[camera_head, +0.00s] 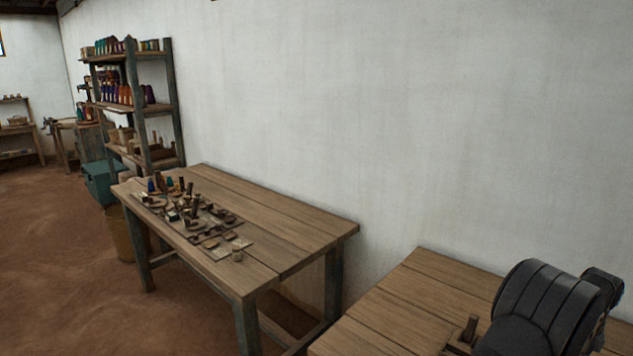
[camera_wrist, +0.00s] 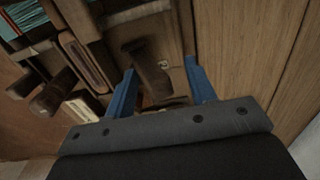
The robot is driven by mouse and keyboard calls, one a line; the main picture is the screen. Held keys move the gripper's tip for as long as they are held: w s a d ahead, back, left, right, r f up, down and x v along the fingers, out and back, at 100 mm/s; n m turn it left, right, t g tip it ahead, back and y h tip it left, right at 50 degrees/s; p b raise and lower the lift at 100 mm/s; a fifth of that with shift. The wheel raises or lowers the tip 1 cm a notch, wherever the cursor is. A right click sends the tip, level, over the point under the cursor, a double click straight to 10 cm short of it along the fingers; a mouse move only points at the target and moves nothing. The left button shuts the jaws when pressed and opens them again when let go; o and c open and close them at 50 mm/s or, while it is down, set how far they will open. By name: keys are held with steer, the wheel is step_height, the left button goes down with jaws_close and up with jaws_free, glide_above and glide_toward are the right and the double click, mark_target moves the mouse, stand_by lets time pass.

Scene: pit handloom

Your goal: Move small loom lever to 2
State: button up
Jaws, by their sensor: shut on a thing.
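In the wrist view, a short brown wooden lever (camera_wrist: 150,72) stands up from a wooden base between the two blue fingers of my gripper (camera_wrist: 160,70). The gripper is shut on this lever, one finger on each side. A small pale mark shows on the base beside the lever, too blurred to read. My gripper cannot be made out in the head view. There, a small wooden upright piece (camera_head: 468,328) shows on the near table, beside my dark arm; I cannot tell if it is the same lever.
In the wrist view, other wooden blocks (camera_wrist: 85,60) and a rounded wooden piece (camera_wrist: 50,95) crowd the left; bare planks (camera_wrist: 240,50) lie right. In the head view, a workbench (camera_head: 290,220) holds many small parts, and a shelf (camera_head: 130,95) stands behind.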

steer(key=shift+r, duration=3.3)
steer(key=shift+f, duration=0.1)
steer(key=shift+f, duration=3.2)
